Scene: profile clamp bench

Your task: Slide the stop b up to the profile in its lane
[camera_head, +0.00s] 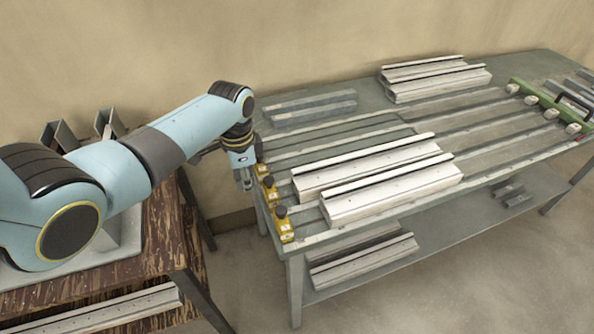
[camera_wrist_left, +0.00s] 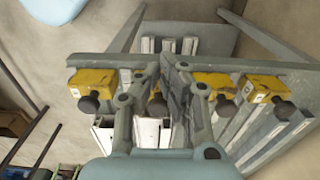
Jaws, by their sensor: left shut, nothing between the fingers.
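Several yellow stops with black knobs stand in a row at the bench's left end, one of them (camera_head: 285,233) nearest the front. I cannot read which is stop b. Two pale profiles lie in lanes to the right of the stops, the rear one (camera_head: 365,168) and the front one (camera_head: 392,192), with a small gap to the stops. My left gripper (camera_head: 245,183) hangs just left of the rear stops, shut and empty. In the left wrist view its fingers (camera_wrist_left: 175,66) partly cover the middle stops; the outer stops (camera_wrist_left: 92,79) (camera_wrist_left: 265,87) show clearly.
More profiles (camera_head: 435,78) are stacked at the back of the bench (camera_head: 455,150), with grey bars (camera_head: 310,105) left of them. A green end piece (camera_head: 550,97) with clamps closes the right end. A brown table (camera_head: 150,265) stands at left. The lanes right of the profiles look clear.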

